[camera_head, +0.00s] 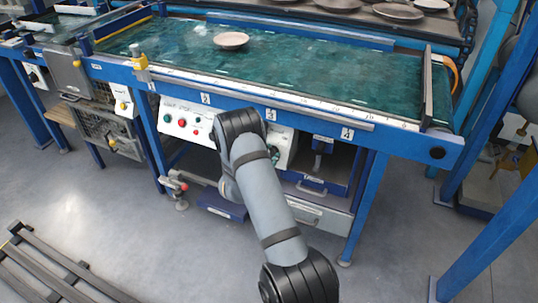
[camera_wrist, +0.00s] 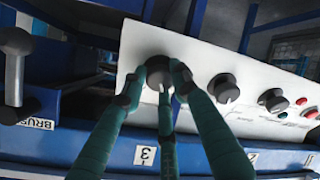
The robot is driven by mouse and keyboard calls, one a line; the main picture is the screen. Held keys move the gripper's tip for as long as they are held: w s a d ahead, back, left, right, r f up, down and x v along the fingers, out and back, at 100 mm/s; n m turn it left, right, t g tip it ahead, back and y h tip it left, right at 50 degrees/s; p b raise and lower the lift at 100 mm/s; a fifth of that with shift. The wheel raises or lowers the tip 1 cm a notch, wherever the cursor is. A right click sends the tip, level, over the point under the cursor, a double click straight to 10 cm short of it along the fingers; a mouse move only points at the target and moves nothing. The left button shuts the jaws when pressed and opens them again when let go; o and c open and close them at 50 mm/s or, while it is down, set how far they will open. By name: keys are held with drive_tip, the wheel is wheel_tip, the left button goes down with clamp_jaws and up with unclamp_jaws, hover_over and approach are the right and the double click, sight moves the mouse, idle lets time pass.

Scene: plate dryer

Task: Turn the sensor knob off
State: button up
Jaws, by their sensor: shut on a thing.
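A dark round knob (camera_wrist: 158,64) sits on a white control panel (camera_wrist: 193,60) in the wrist view. My gripper (camera_wrist: 160,84) has green fingers closed around this knob, and they hide much of it. No label for the sensor knob is readable, and I cannot tell which way the held knob points. Two more black knobs, one nearer (camera_wrist: 224,89) and one farther (camera_wrist: 273,100), stand to its right on the same panel. In the head view my arm covers most of this panel (camera_head: 291,137) under the conveyor's front edge.
Red and green buttons (camera_wrist: 304,106) lie at the panel's right. A grey lever (camera_wrist: 15,65) stands at the left of the wrist view. In the head view a plate (camera_head: 231,40) rests on the green conveyor belt (camera_head: 330,72). A blue leg (camera_head: 366,205) stands right of my arm.

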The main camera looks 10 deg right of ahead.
drive_tip(key=shift+w+a+r, duration=0.35)
drive_tip(key=o, duration=1.1)
drive_tip(key=shift+s+f, duration=0.15)
drive_tip(key=shift+d, duration=0.15)
drive_tip(key=shift+s, duration=0.1)
drive_tip(key=v, duration=1.2)
drive_tip(key=shift+f, duration=0.1)
